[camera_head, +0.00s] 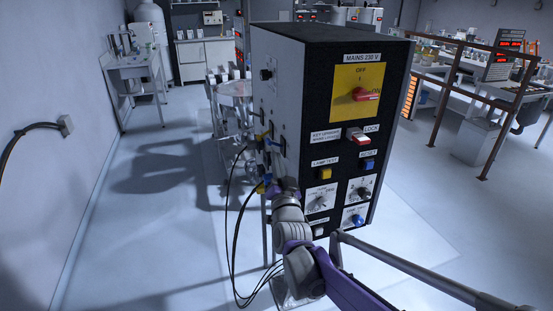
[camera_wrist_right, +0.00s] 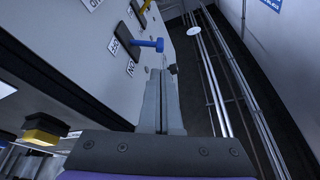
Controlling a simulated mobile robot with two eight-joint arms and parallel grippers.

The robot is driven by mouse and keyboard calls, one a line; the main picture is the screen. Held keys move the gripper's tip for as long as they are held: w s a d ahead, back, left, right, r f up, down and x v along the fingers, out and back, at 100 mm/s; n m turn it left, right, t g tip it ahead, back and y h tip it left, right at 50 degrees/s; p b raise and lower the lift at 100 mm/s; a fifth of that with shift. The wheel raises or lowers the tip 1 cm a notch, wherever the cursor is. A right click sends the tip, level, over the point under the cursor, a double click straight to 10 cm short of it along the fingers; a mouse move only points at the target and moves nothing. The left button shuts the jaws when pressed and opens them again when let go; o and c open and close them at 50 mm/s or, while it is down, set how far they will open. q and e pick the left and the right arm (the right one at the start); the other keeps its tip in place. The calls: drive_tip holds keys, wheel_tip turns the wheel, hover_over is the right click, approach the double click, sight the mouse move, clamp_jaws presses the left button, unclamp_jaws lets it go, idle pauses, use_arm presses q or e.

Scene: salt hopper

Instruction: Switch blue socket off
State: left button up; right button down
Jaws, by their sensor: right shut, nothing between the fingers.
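The black cabinet (camera_head: 330,130) has a pale left side face carrying small switches and plugs. In the right wrist view a blue switch lever (camera_wrist_right: 150,44) sticks out from that pale panel (camera_wrist_right: 70,40), with OFF and ON labels beside it. My right gripper (camera_wrist_right: 162,75) is shut and empty. In the picture its fingertips lie just below the blue lever, with a small gap visible; the depth between them is hard to judge. In the head view my right gripper (camera_head: 278,184) is beside the cabinet's lower left face. My left gripper is not in view.
A yellow lever (camera_wrist_right: 145,6) is above the blue one. A yellow and black plug (camera_wrist_right: 45,128) is at the lower left. Black cables (camera_head: 229,230) hang beside the cabinet. The front panel has a red mains switch (camera_head: 362,94). Floor at left is clear.

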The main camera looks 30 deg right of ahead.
sight(269, 144)
drive_tip(key=p+x, duration=0.1)
drive_tip(key=x, duration=0.6)
drive_tip(key=shift+w, duration=0.2)
drive_tip(key=n, duration=0.1)
drive_tip(key=f+n+y, duration=0.1)
drive_tip(key=n, duration=0.1)
drive_tip(key=n+t+y+b, duration=0.1)
drive_tip(key=shift+a+f+n, duration=0.2)
drive_tip(key=shift+a+n, duration=0.15)
drive_tip(key=shift+n, duration=0.05)
drive_tip(key=n+y, duration=0.1)
drive_tip(key=f+n+b, duration=0.1)
drive_tip(key=n, duration=0.1)
drive_tip(key=f+n+y, duration=0.1)
drive_tip(key=n, duration=0.1)
drive_tip(key=shift+w+a+f+t+y, duration=0.1)
drive_tip(key=shift+a+f+t+y, duration=0.2)
drive_tip(key=shift+t, duration=0.1)
